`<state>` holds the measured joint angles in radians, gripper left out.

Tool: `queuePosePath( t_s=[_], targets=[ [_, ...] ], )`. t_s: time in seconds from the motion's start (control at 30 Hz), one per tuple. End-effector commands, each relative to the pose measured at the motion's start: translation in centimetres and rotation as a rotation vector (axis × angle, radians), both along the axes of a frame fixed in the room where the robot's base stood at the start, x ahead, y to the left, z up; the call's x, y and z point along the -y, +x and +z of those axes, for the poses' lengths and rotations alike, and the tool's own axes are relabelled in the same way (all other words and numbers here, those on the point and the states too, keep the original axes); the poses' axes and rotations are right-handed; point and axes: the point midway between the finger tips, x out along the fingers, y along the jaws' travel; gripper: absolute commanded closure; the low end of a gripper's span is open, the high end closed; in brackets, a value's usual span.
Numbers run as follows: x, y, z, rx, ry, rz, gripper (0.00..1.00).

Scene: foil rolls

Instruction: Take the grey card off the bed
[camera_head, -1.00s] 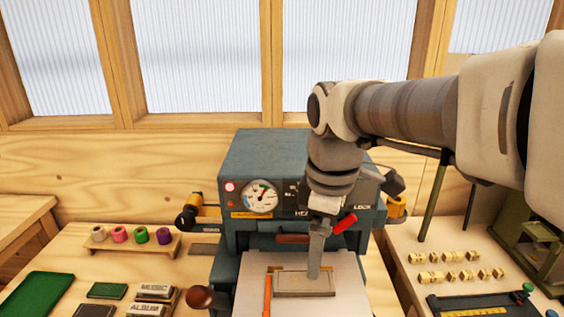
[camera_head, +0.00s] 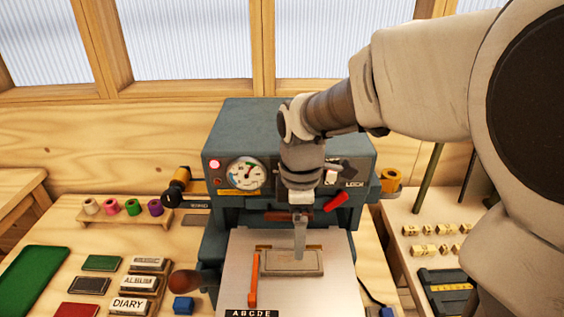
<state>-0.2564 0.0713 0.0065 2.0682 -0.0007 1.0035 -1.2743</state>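The grey card (camera_head: 292,269) lies on the pale bed (camera_head: 240,288) of the blue-grey press, against a brass stop at its back edge and beside an orange bar on its left. My gripper (camera_head: 299,254) points straight down over the middle of the card, with its fingertips at or just above the card's face. The fingers look like one narrow piece from this side, so I cannot tell whether they are open or shut. I cannot tell whether they touch the card.
The press body (camera_head: 290,140) with its dial (camera_head: 246,173) stands close behind my gripper. The orange bar (camera_head: 254,280) stands left of the card. A black ABCDE strip (camera_head: 251,313) lies at the bed's front. Foil rolls (camera_head: 133,207) and labelled blocks (camera_head: 135,283) are on the left.

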Motion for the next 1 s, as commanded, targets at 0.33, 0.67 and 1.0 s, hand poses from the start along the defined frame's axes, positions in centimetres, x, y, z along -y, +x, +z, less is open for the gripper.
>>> queuePosePath(
  t_s=[0.33, 0.67, 1.0],
  targets=[
    [-0.2, -0.1, -3.2, -0.001, 0.000, 0.001, 0.00],
    [-0.6, -0.3, -7.5, -0.001, 0.000, -0.001, 0.00],
    [-0.6, -0.2, -7.8, 0.002, 0.001, -0.001, 0.13]
  ],
)
